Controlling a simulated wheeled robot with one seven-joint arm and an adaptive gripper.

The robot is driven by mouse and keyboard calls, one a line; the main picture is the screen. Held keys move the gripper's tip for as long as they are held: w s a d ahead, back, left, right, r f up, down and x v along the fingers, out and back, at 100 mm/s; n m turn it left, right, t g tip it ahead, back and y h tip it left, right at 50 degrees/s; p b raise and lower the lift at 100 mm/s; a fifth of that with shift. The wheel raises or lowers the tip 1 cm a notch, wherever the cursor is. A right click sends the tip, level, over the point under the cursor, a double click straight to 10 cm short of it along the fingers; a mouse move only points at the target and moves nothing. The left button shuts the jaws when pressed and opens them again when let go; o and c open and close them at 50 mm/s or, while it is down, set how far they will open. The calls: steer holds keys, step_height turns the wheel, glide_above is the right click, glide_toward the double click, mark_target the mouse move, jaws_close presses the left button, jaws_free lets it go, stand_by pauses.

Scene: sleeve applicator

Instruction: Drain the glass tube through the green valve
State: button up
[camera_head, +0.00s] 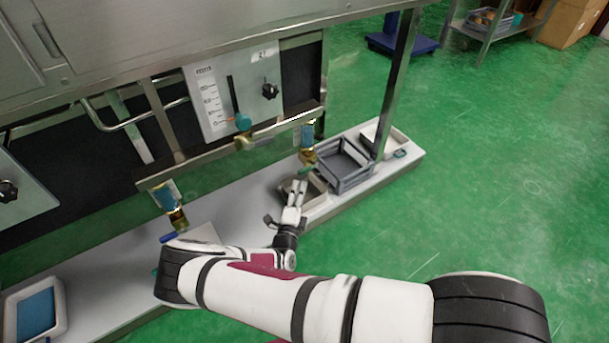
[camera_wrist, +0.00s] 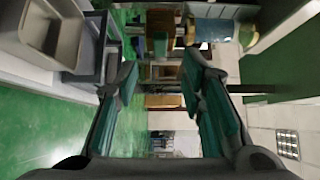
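The glass tube (camera_head: 307,134) with blue contents hangs upright below the bench rail, above a brass fitting. The green valve handle (camera_head: 306,171) sticks out to the lower left under that fitting. My gripper (camera_head: 293,187) is just below and left of the handle, with its fingers spread. In the wrist view my gripper (camera_wrist: 160,78) is open and nothing is between its fingertips. The glass tube (camera_wrist: 212,32) and its brass fitting lie beyond the right finger at the top. What looks like the green handle (camera_wrist: 159,47) shows ahead between the fingers.
A second tube (camera_head: 168,194) with a blue handle hangs at the left. A gauge panel (camera_head: 235,95) with a knob is above.

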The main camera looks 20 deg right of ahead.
mark_target(305, 172)
steer(key=b+x, duration=0.2)
steer(key=x, duration=0.7)
jaws_close()
